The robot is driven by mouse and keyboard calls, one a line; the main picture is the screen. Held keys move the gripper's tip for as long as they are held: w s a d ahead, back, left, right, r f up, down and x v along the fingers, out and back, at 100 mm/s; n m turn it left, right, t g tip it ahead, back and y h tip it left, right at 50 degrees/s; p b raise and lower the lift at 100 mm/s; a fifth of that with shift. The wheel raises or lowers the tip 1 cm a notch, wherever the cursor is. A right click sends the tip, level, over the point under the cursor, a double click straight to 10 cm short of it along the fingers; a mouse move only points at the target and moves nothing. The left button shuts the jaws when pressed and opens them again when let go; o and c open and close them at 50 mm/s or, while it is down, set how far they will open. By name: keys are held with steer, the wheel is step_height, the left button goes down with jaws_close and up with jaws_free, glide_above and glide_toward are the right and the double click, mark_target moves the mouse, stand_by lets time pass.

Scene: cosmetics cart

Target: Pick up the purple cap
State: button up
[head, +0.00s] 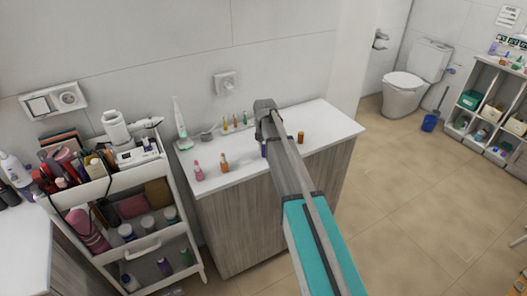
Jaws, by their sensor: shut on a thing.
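A small dark purple piece (263,149), which looks like the purple cap, shows just left of my arm, above the white counter. My gripper (261,136) is at the far end of my arm, pointing down directly over this piece. It is shut on the purple cap. The fingers are small and partly hidden by my arm, so the exact hold is unclear. I cannot tell whether the cap touches the counter or a bottle below it.
The white counter (325,118) holds a pink bottle (198,172), an orange bottle (224,163), an amber bottle (300,137), a green-and-white toothbrush (180,122) and several small bottles along the wall. A loaded white cart (180,222) stands left. A toilet (415,78) and shelf (482,88) are right; floor between is open.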

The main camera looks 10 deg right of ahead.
steer(key=shift+r, duration=0.1)
stand_by(0.3)
step_height(320, 180, up, 3)
steer(key=p, duration=0.2)
steer(key=shift+f+p, duration=0.2)
steer(key=shift+p, duration=0.2)
steer(key=s+r+p, duration=1)
steer(key=s, duration=0.4)
steer(key=shift+d+r, duration=0.1)
steer(key=shift+r, duration=0.1)
steer(key=shift+r+p, duration=0.65)
steer(key=shift+p, duration=0.2)
